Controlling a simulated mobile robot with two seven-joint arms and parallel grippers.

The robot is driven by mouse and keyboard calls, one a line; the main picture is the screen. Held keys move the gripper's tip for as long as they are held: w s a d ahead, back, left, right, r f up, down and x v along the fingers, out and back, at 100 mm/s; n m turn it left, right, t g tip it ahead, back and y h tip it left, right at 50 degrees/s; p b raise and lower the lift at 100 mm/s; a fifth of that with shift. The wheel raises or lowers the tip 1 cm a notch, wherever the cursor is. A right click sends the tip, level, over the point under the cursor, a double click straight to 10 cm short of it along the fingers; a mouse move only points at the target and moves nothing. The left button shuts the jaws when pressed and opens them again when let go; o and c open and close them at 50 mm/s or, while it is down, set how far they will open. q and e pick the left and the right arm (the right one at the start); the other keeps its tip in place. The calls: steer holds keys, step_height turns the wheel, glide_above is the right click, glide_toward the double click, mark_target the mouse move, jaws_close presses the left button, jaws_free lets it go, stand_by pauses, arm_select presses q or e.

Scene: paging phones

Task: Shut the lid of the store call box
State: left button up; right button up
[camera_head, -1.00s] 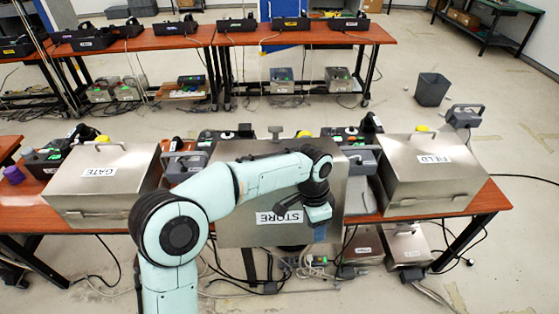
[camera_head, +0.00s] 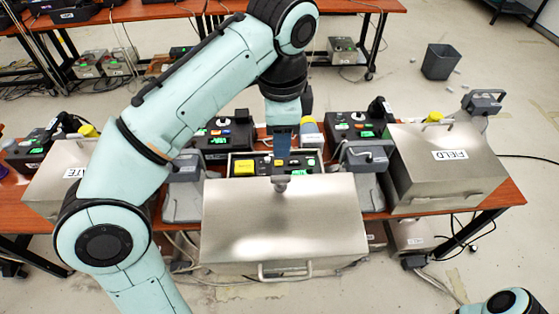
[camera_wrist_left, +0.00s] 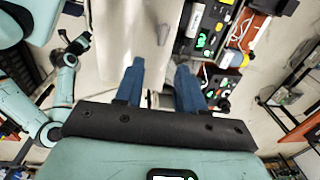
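The store call box is open. Its silver lid (camera_head: 282,225) leans toward me with its handle (camera_head: 285,272) at the low edge, and no label shows on it now. The box's control panel (camera_head: 243,167), with coloured buttons and a green display, is exposed behind the lid. My left gripper (camera_head: 282,160) points down over the panel, just beyond the lid's far edge. In the left wrist view its fingers (camera_wrist_left: 157,75) are apart and empty, with the lid (camera_wrist_left: 125,30) to the left. My right arm shows in the left wrist view; its gripper (camera_wrist_left: 75,43) is too small to read.
The closed field box (camera_head: 450,175) stands right of the store box, and the gate box (camera_head: 60,175) stands left, partly behind my arm. Grey phones (camera_head: 365,158) and a control unit (camera_head: 225,135) crowd the wooden table. A bin (camera_head: 441,61) stands on the floor beyond.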

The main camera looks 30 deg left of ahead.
arm_select(q)
step_height(320, 180, down, 5)
steer(key=b, duration=0.4)
glide_above(280, 196)
step_height(280, 196, down, 7)
steer(key=shift+r, duration=0.1)
steer(key=shift+f, duration=0.6)
arm_select(e)
steer(key=s+f, duration=0.4)
steer(key=f, duration=0.2)
steer(key=shift+s+d, duration=0.15)
steer(key=shift+s, duration=0.2)
arm_select(q)
steer(key=shift+f, duration=0.1)
jaws_close()
steer(key=shift+w+f, duration=0.1)
